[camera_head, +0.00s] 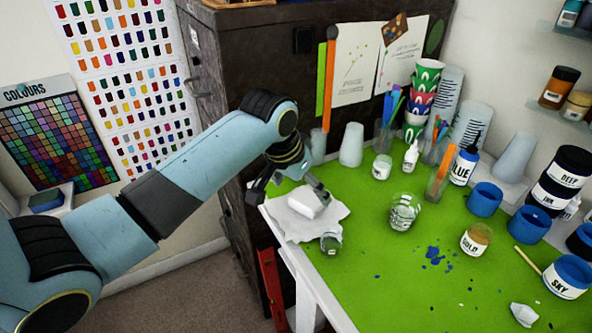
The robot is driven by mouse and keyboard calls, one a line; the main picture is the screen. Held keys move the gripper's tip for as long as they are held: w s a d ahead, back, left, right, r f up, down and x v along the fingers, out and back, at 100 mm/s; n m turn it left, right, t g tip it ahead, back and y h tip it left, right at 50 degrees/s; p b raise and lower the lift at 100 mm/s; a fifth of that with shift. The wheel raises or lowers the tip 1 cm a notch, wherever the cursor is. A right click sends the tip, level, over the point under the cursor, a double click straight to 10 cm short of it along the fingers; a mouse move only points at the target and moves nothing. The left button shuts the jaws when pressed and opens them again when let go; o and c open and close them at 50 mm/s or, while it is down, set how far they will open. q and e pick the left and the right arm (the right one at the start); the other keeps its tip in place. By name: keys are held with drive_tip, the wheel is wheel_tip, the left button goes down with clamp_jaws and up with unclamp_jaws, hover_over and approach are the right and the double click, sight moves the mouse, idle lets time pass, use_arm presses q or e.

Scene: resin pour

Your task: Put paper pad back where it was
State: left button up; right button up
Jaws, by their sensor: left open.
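A small white block, which looks like the paper pad (309,202), lies on a crumpled white sheet (285,222) at the near left corner of the green table. My left gripper (289,194) is open above that corner. One finger is to the left of the white block and the other is by its right end. I cannot tell whether either finger touches it. My right gripper is not in view.
A small glass jar (331,243) stands at the sheet's lower right edge. A clear measuring cup (403,212), a GOLD jar (475,239) and blue paint spots are on the green table (380,285). Cups and bottles crowd the back and right. The front middle is clear.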

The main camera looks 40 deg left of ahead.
use_arm(q)
drive_tip(key=v, duration=0.7)
drive_tip(key=shift+r, duration=0.35)
drive_tip(key=shift+s, duration=0.15)
